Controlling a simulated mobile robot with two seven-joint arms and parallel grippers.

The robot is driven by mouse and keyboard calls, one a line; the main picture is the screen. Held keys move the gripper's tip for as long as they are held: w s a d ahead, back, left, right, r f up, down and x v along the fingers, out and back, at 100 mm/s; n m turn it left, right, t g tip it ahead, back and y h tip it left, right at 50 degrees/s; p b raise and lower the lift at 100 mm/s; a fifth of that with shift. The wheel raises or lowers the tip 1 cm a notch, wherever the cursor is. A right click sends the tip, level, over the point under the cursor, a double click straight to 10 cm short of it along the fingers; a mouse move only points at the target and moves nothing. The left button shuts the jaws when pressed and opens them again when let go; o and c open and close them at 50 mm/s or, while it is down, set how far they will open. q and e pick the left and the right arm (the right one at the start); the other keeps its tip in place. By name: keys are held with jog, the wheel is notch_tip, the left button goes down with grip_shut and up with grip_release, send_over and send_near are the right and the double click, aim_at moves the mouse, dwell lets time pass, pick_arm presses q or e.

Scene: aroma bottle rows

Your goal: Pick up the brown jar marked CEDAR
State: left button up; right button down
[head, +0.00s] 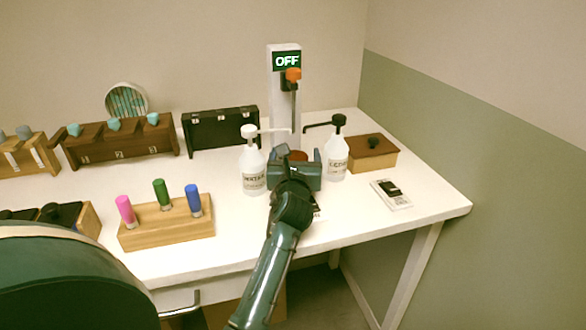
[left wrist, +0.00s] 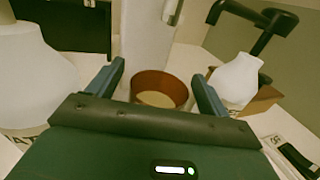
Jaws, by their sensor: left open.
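A brown round open-topped jar (left wrist: 160,88) with a pale inside stands between the fingers of my left gripper (left wrist: 157,76) in the left wrist view. Its brown rim (head: 298,155) just shows behind the same gripper (head: 297,160) in the head view. No CEDAR mark can be read on it; its front is hidden. My left gripper is open, with one finger on each side of the jar; I cannot tell whether they touch it. My right gripper is not in view.
White pump bottles stand close on the left (head: 252,168) and right (head: 336,156) of the gripper. A white post (head: 284,95) with an OFF sign and orange-knobbed lever rises behind. A brown-lidded box (head: 371,152) and card (head: 391,194) are right. A wooden vial block (head: 167,229) is left.

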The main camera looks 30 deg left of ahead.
pick_arm(q)
jog(key=shift+w, duration=0.1)
jog(key=shift+r, duration=0.1)
jog(key=c, duration=1.2)
